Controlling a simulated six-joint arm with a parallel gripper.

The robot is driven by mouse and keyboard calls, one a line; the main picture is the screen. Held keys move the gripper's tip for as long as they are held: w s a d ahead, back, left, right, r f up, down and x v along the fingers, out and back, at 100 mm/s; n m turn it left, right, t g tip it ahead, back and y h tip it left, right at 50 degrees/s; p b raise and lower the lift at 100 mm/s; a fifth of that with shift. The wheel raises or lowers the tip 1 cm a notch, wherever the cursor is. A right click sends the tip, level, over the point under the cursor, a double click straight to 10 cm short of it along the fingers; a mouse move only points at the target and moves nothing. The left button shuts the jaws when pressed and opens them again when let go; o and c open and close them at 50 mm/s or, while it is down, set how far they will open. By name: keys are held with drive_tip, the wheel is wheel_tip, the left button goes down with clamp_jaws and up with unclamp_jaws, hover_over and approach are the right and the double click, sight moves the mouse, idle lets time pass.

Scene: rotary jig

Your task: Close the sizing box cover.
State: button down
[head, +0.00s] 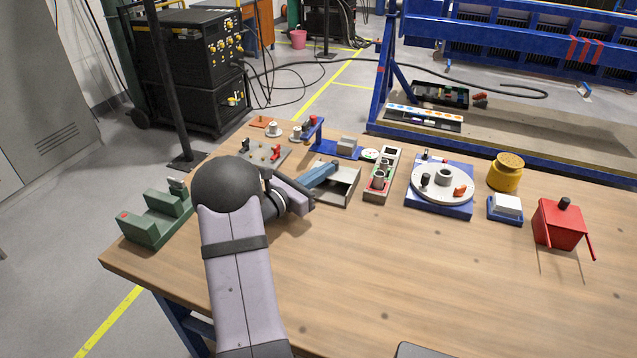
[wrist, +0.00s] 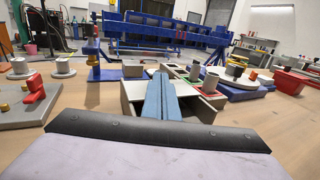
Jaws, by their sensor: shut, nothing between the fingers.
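A grey open box (head: 350,189) stands on the table just beyond my arm. It is most likely the sizing box. Its hollow inside shows, and its walls also appear in the wrist view (wrist: 207,112) on both sides of the fingers. I cannot make out its cover clearly. My gripper (head: 333,165) has blue fingers pressed together and empty. They reach over the box, and in the wrist view the fingers (wrist: 160,75) cover its middle. Whether they touch the box is unclear.
Right of the box are a grey block with cups (head: 387,160), a blue rotary jig (head: 443,208), a yellow canister (head: 506,172) and a red box (head: 560,224). A green fixture (head: 150,232) stands left. The front table (head: 430,280) is clear.

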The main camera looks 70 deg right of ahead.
drive_tip(key=d, duration=0.2)
drive_tip(key=shift+d+f+b, duration=0.15)
drive_tip(key=shift+d+b, duration=0.15)
drive_tip(key=shift+d, duration=0.05)
drive_tip(key=shift+d+r, duration=0.15)
drive_tip(key=shift+r, duration=0.25)
drive_tip(key=shift+w, duration=0.1)
drive_tip(key=shift+w+a, duration=0.1)
drive_tip(key=shift+a, duration=0.15)
drive_tip(key=v, duration=0.4)
drive_tip(key=b+v, duration=0.1)
drive_tip(key=v, duration=0.8)
drive_tip(key=shift+a+f, duration=0.35)
drive_tip(key=shift+a, duration=0.05)
